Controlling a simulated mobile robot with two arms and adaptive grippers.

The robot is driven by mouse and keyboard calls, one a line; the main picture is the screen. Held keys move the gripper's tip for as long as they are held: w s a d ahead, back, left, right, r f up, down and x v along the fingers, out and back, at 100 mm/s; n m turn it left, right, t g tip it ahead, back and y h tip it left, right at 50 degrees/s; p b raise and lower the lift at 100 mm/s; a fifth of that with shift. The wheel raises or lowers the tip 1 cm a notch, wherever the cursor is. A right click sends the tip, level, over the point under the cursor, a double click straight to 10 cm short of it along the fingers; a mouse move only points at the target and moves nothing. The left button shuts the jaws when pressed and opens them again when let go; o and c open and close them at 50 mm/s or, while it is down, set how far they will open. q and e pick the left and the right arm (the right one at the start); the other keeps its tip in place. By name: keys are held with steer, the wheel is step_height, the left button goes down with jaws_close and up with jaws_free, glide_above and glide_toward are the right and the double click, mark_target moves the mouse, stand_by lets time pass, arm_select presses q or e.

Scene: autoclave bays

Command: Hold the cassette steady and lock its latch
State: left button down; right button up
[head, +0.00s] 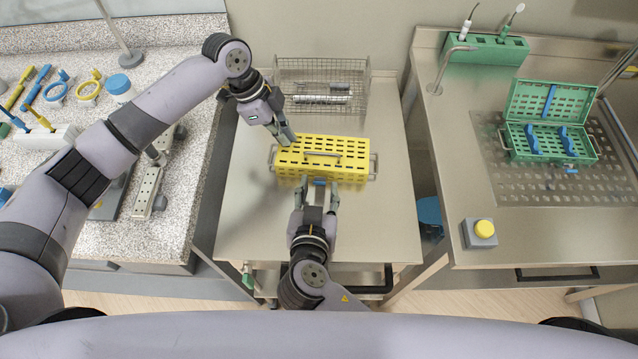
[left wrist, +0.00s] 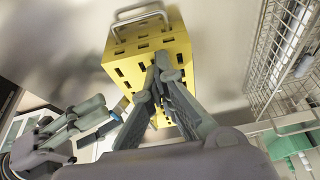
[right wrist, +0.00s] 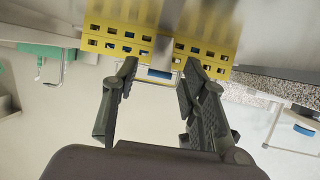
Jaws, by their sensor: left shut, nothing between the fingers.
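The yellow cassette (head: 345,145) sits closed on the steel table, a wire handle on its lid. Its blue latch (head: 320,183) is on the front face and also shows in the right wrist view (right wrist: 160,74). My left gripper (head: 289,138) is shut with nothing in it, its fingertips at the cassette's left end; in the left wrist view (left wrist: 160,66) they overlap the yellow wall. I cannot tell whether they touch it. My right gripper (head: 316,186) is open in front of the cassette, with one finger on each side of the latch and a gap between them.
A wire basket (head: 318,72) with metal tools stands behind the cassette. The steel table (head: 260,215) is clear in front and to the left. On the right bench are an open green cassette (head: 545,100) and a yellow button (head: 484,229). A speckled counter is at left.

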steer(key=shift+x, duration=1)
steer(key=shift+s, duration=0.1)
